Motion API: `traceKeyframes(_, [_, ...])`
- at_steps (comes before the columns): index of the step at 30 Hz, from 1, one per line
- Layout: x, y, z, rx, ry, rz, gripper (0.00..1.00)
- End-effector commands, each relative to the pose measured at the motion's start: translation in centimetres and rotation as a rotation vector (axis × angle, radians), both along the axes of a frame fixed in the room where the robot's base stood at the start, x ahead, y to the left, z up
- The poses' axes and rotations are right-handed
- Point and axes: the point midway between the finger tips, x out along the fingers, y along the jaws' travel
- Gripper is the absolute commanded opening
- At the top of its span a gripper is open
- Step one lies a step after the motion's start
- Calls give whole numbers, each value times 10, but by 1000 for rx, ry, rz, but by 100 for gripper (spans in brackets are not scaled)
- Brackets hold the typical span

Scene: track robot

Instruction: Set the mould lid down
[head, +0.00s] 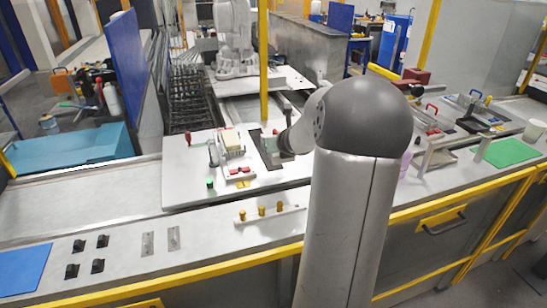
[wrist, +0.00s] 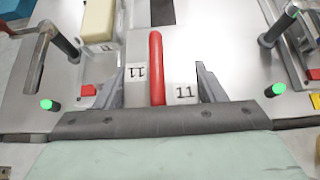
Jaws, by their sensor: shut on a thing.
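The mould lid (wrist: 156,65) shows in the wrist view as a long red bar handle with light grey plates beside it, marked "11". My gripper (wrist: 160,88) is shut on the lid, with one grey tapered finger on each side of it. The lid's underside is hidden, and I cannot tell whether it touches anything below. In the head view my gripper (head: 271,146) is small and partly covered by my own arm, above the white worktop. The lid is not clear there.
A white fixture (head: 232,158) with a cream block (wrist: 98,20) stands left of my gripper. Green-topped posts (wrist: 278,89) and clamp arms (wrist: 38,55) flank it. Yellow-topped pegs (head: 262,210) line a rail in front. A yellow pole (head: 263,60) rises behind.

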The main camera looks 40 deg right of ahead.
Motion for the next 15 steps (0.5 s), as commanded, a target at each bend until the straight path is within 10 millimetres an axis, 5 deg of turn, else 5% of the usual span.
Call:
traceKeyframes(6, [36, -19, -41, 1, -1, 0, 30])
traceKeyframes(15, [54, -29, -62, -1, -1, 1, 30])
